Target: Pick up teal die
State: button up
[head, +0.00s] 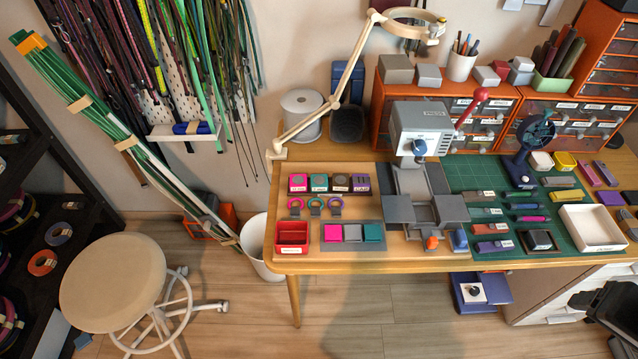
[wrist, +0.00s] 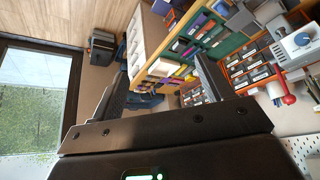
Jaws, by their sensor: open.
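Two teal blocks show in the head view, and I cannot tell for certain which is the die. One teal block (head: 319,182) with a label stands in the back row on the wooden board, between a pink and a dark block. Another teal block (head: 373,233) sits at the right end of a grey plate (head: 352,248), beside a grey block. My gripper (wrist: 158,72) is open and shows nothing between its fingers in the wrist view. It is away from both teal blocks. A dark part of my arm shows at the lower right of the head view.
A grey press (head: 420,128) with a red-knobbed lever stands right of the blocks. A red bin (head: 293,236) is at their left. A lamp arm (head: 335,92) reaches over the table's back left. A white tray (head: 592,228) and tools lie on the green mat (head: 470,180).

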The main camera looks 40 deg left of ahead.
jog(key=w+a+r+m+g+y, duration=0.2)
jog(key=w+a+r, duration=0.1)
jog(key=w+a, duration=0.9)
jog(key=w+a+f+m+g+y, duration=0.1)
jog(key=w+a+f, duration=0.1)
jog(key=w+a, duration=0.35)
jog(key=w+a+f+m+g, duration=0.1)
jog(key=w+a+f, duration=0.1)
jog(key=a, duration=0.7)
jog(key=m+g, duration=0.4)
jog(key=g, duration=0.1)
send_near(319, 180)
jog(key=f, duration=0.1)
jog(key=s, duration=0.1)
jog(key=f, duration=0.1)
jog(key=shift+s+a+f+m, duration=0.15)
jog(key=shift+a+f+m, duration=0.15)
jog(key=x, duration=0.5)
jog(key=shift+a+f, duration=0.15)
jog(key=shift+f, duration=0.25)
jog(key=shift+c, duration=0.2)
